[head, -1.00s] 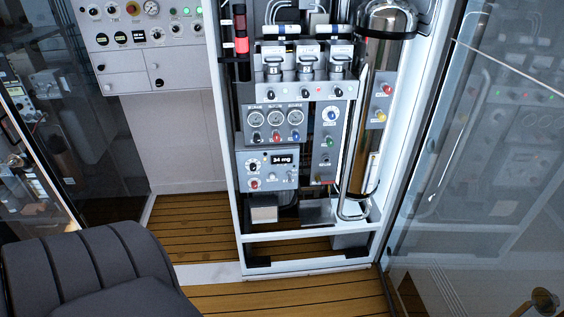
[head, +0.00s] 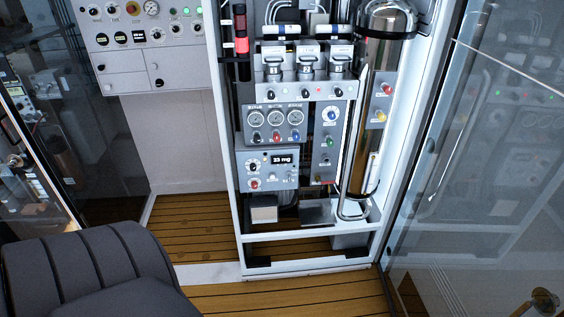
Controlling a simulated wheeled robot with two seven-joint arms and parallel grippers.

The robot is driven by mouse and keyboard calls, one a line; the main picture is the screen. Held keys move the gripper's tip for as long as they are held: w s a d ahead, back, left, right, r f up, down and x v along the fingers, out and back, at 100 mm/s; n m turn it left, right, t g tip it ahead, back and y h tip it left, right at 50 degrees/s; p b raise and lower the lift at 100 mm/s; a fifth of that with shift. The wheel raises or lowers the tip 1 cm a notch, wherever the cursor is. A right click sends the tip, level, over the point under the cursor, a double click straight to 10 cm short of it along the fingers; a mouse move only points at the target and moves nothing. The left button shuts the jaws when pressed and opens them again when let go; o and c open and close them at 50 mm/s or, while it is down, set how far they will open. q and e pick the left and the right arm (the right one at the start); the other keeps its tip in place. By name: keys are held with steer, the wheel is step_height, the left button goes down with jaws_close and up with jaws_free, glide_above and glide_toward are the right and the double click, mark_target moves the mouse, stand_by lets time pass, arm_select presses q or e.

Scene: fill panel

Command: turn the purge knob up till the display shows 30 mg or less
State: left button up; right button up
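The display (head: 282,159) sits on a grey control box (head: 266,184) low in the white-framed rack and reads 33 mg. A knob with a white dial (head: 254,166) is left of the display, and a red knob (head: 254,184) is below that. Smaller knobs (head: 274,177) are under the display. I cannot read the labels, so I cannot tell which one is the purge knob. Neither of my grippers shows in the head view.
A dark padded seat (head: 90,270) fills the lower left. Glass panels stand at both sides, the right one (head: 480,170) close to the rack. A tall metal cylinder (head: 362,110) is right of the control box. Wooden floor (head: 290,297) is open in front.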

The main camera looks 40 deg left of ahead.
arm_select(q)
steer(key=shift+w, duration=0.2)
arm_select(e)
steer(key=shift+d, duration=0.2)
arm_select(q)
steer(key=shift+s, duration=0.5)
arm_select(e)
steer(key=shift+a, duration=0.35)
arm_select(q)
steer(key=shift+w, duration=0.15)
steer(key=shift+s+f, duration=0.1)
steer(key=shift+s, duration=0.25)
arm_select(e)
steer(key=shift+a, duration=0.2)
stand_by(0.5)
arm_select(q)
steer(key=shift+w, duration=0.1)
